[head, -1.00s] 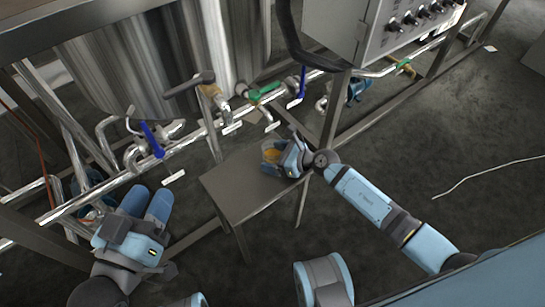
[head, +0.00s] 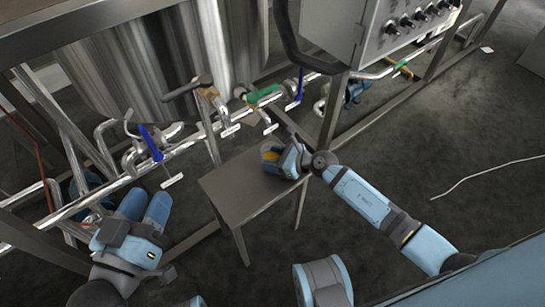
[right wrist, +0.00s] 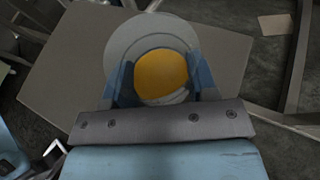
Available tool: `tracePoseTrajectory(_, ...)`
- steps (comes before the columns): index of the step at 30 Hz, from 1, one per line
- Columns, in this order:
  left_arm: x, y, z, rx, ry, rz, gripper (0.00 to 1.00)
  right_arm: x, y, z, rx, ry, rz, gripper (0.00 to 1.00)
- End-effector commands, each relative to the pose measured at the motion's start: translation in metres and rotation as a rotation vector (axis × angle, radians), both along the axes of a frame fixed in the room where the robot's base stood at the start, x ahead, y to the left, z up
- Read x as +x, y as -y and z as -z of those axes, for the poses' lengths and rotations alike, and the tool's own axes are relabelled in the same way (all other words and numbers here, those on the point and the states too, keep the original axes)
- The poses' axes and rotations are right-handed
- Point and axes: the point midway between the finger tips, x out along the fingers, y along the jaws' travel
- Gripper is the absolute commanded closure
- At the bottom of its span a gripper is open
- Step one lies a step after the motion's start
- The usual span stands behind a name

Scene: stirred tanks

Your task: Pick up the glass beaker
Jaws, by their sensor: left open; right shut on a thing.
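The glass beaker (head: 270,154) holds something orange-yellow and is at the far right part of a small metal table (head: 236,199). My right gripper (head: 280,157) is shut on it. In the right wrist view the beaker (right wrist: 160,78) sits between the two blue fingers (right wrist: 160,88), with its round grey-white rim around the orange contents. I cannot tell whether its base touches the table. My left gripper (head: 148,206) is open and empty at the lower left, away from the table.
A large steel tank (head: 150,60) stands behind the table, with pipes and a blue-handled valve (head: 151,142) in front of it. A control box (head: 385,25) with several knobs hangs above right. A white cable (head: 488,176) lies on the open floor at right.

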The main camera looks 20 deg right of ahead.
Motion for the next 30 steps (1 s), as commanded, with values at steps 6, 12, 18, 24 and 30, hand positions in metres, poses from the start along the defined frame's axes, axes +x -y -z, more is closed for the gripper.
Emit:
tracePoseTrajectory(6,-0.001,-0.002,-0.019,-0.029,0.043,-0.019,0.57,-0.001,0.001,-0.020,-0.003,-0.002,-0.001,0.72)
tracePoseTrajectory(12,-0.002,-0.003,-0.037,-0.057,0.102,-0.037,0.57,-0.012,0.013,-0.033,-0.004,-0.004,-0.001,0.72)
tracePoseTrajectory(18,-0.003,-0.004,-0.047,-0.070,0.131,-0.044,0.57,-0.047,0.050,-0.033,-0.005,-0.005,0.000,0.72)
tracePoseTrajectory(24,-0.003,-0.004,-0.049,-0.074,0.142,-0.047,0.57,-0.086,0.091,-0.032,-0.003,-0.004,-0.001,0.72)
tracePoseTrajectory(30,-0.003,-0.004,-0.048,-0.074,0.139,-0.046,0.57,-0.111,0.118,-0.032,0.000,-0.003,0.000,0.72)
